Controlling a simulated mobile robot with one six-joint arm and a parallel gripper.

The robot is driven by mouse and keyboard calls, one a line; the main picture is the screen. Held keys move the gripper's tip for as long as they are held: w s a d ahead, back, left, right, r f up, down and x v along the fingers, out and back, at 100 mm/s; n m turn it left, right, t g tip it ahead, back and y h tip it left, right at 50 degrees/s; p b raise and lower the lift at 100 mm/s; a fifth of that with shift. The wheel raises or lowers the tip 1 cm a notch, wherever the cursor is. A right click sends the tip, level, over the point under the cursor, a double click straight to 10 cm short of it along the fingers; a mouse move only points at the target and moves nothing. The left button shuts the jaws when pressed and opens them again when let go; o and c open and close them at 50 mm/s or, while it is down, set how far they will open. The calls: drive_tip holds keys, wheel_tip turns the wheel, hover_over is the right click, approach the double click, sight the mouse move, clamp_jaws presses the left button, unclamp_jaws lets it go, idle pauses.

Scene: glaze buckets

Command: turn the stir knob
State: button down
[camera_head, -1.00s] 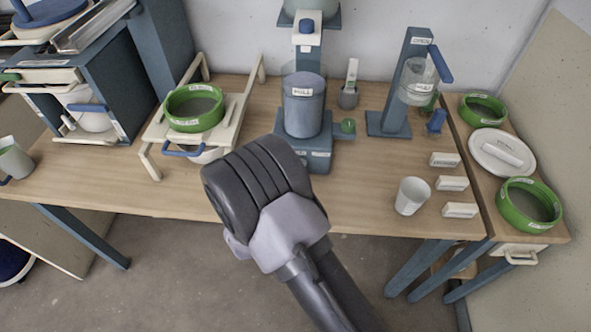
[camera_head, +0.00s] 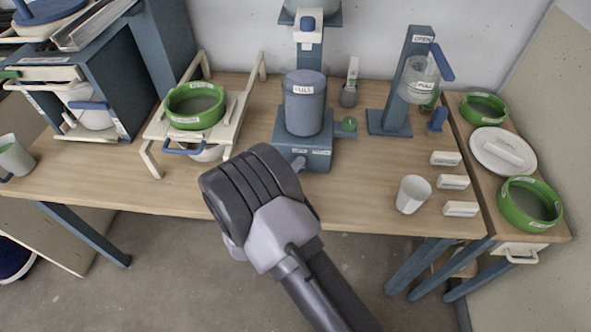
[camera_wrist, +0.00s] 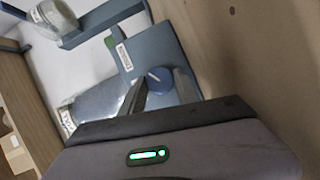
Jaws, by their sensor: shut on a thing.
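The stir knob is a round blue knob (camera_wrist: 158,79) on the front of a blue-grey machine base, seen in the wrist view. My gripper (camera_wrist: 160,88) has one finger on each side of the knob and is shut on it. The base (camera_head: 318,160) stands mid-table in the head view, with a grey-blue canister (camera_head: 304,103) upright on it. In the head view my wrist (camera_head: 255,195) is in front of the table's front edge, and my fingertips are mostly hidden.
A rack (camera_head: 152,130) with a green-rimmed sieve (camera_head: 195,107) stands left of the base. A blue stand (camera_head: 397,118) with a clear container is on the right. A white cup (camera_head: 412,194) and small labelled blocks (camera_head: 453,182) lie front right.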

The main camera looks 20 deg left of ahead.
drive_tip(key=c, duration=0.9)
unclamp_jaws()
drive_tip(key=p+v, duration=0.4)
drive_tip(key=v, duration=1.3)
drive_tip(key=shift+s+r+p, duration=0.15)
drive_tip(key=shift+s+p, duration=0.1)
drive_tip(key=shift+p, duration=0.15)
